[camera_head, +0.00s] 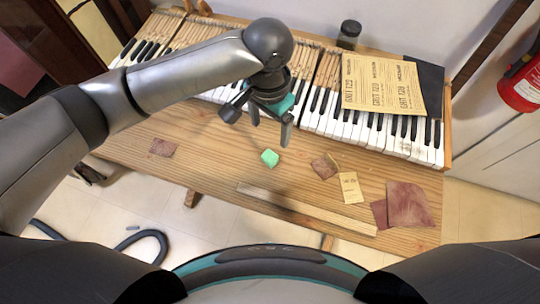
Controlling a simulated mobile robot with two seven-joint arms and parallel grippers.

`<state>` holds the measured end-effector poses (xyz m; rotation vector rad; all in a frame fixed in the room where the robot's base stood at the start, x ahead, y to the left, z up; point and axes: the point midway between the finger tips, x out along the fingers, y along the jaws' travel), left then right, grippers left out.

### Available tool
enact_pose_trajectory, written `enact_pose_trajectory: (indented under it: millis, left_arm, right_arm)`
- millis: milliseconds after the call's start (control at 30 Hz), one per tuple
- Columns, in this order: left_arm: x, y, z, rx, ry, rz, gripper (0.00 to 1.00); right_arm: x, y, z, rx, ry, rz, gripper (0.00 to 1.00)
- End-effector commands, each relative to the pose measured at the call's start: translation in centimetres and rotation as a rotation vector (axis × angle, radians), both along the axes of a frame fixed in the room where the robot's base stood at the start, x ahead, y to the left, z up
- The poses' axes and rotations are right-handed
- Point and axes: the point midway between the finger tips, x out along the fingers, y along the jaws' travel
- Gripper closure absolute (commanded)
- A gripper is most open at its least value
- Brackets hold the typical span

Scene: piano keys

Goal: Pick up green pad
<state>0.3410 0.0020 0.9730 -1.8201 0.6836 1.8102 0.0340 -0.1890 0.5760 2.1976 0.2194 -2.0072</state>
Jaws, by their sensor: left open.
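A small bright green pad (270,158) lies on the wooden bench in front of the piano keys. My left gripper (268,133) is above the bench, just behind the pad in the head view, with its fingers pointing down. Its fingers are apart and nothing shows between them. It appears apart from the pad. My right gripper is not in view.
Piano keys (340,125) run across the back of the wooden bench (225,160). Sandpaper sheets (383,85) lie on the keys at right. A dark jar (349,34) stands behind. Brown scraps (408,204) and a long wooden strip (306,208) lie near the front.

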Motion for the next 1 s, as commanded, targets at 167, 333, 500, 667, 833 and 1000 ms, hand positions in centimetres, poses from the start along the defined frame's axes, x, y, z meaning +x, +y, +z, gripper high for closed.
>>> enact_pose_trajectory:
  millis: [167,333,500,667,833,1000]
  left_arm:
    - [0.1,0.4,-1.4,0.020,0.004,0.005,0.15]
    - [0.1,0.4,-5.1,0.019,0.004,0.004,0.15]
    - [0.2,0.3,-8.4,0.018,0.002,0.003,0.15]
    - [0.2,0.3,-9.8,0.015,0.000,0.001,0.15]
    - [0.5,0.2,-10.9,0.016,0.001,0.003,0.15]
    - [1.1,0.0,-13.2,0.016,0.001,0.002,0.15]
  right_arm:
    - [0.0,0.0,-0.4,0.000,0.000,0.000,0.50]
    - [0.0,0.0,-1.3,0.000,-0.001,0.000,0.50]
    - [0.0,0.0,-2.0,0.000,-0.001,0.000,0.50]
    - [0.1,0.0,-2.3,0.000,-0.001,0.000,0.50]
    - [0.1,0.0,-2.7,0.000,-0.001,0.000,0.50]
    - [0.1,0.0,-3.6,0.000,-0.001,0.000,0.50]
